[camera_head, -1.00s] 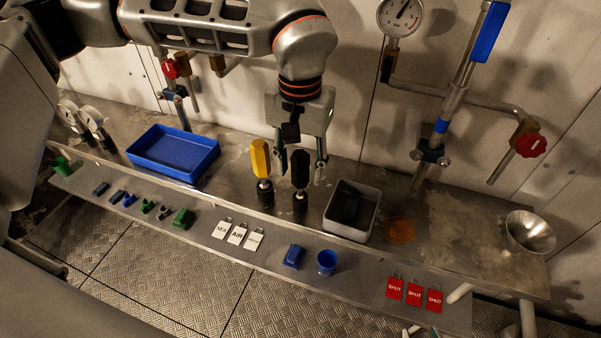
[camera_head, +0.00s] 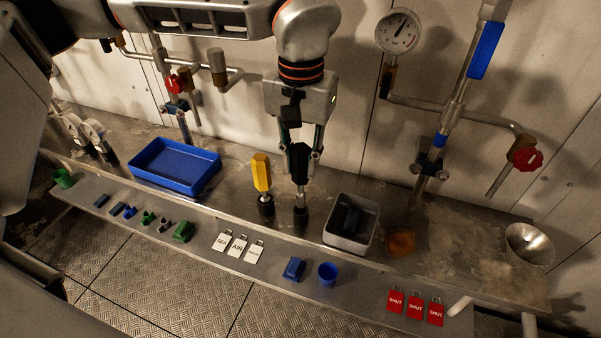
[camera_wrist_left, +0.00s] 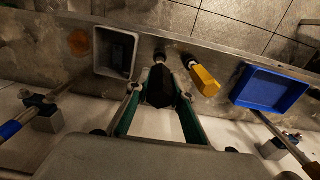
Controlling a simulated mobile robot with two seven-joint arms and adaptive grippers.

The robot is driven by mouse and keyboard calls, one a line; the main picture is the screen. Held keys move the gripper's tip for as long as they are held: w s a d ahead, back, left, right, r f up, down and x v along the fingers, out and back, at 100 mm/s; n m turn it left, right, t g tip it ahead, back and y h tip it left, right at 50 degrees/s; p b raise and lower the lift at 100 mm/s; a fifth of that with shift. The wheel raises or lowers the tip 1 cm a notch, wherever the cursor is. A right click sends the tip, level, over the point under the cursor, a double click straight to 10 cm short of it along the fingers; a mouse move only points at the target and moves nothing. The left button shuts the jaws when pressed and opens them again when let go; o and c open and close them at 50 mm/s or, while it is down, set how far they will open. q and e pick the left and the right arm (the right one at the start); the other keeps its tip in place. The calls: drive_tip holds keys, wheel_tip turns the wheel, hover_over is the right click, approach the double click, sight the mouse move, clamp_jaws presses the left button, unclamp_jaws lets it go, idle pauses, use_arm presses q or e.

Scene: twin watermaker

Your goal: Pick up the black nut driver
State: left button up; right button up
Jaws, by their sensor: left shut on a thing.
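The black nut driver (camera_head: 300,165) stands upright, its dark handle between the fingers of my left gripper (camera_head: 301,156). My left gripper is shut on that handle from above. A length of metal shaft shows below the handle, over a small black holder (camera_head: 301,216). I cannot tell whether the tip is clear of the holder. In the left wrist view the black handle (camera_wrist_left: 160,86) sits between the two fingertips. A yellow nut driver (camera_head: 261,172) stands in its own black holder just to the left. My right gripper is not in view.
A blue tray (camera_head: 212,176) lies to the left on the metal bench. A grey bin (camera_head: 343,240) with a dark thing inside is to the right. Tags and small parts line the lower shelf. Pipes and a gauge (camera_head: 398,31) are on the wall behind.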

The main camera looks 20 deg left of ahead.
use_arm(q)
wheel_tip(320, 180, up, 15)
drive_tip(key=p, duration=0.2)
idle(0.4)
